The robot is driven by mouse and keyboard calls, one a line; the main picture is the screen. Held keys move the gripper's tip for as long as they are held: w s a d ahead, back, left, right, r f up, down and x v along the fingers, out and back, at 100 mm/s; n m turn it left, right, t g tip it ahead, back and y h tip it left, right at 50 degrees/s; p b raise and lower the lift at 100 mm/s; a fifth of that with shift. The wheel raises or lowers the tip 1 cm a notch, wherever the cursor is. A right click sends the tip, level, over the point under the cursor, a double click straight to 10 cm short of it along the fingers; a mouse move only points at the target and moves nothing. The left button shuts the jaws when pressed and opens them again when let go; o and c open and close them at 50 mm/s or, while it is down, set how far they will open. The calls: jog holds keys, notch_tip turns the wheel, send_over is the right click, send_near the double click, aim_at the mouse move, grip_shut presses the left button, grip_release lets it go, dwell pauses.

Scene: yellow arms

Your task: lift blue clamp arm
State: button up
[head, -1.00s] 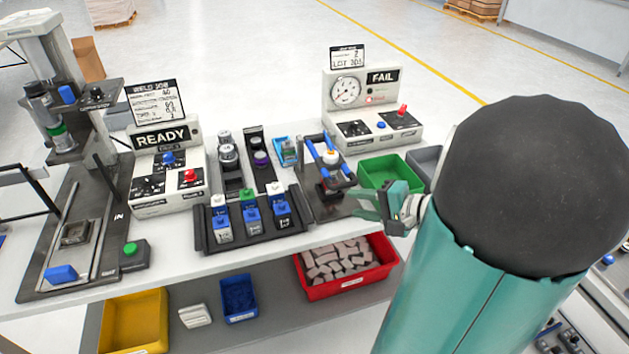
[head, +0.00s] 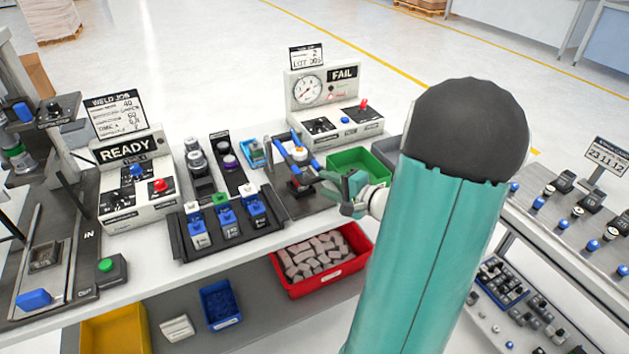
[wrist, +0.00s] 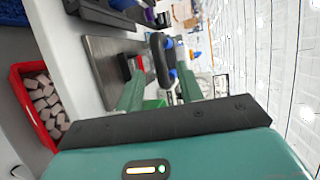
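The blue clamp arm (head: 309,157) is part of a small clamp fixture on a dark metal plate (head: 312,205), between the black block tray and the FAIL tester. It appears raised at a slant, with a white and orange part beside it. In the wrist view the clamp arm (wrist: 172,74) shows as a dark bar with blue parts, ahead of and between my fingers. My gripper (head: 325,186) is open, just right of the fixture, its fingers pointing at it. The wrist view shows my two fingers (wrist: 161,82) apart with nothing clearly held. Whether they touch the clamp is unclear.
A green bin (head: 362,168) stands right behind my gripper. The FAIL tester (head: 335,100) stands behind the fixture. A black tray (head: 222,235) of blocks lies to the left. A red bin (head: 322,262) of grey pieces sits below the bench edge.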

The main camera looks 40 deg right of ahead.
aim_at(318, 181)
jog(key=shift+x, duration=2.35)
jog(key=shift+a, duration=0.1)
grip_shut()
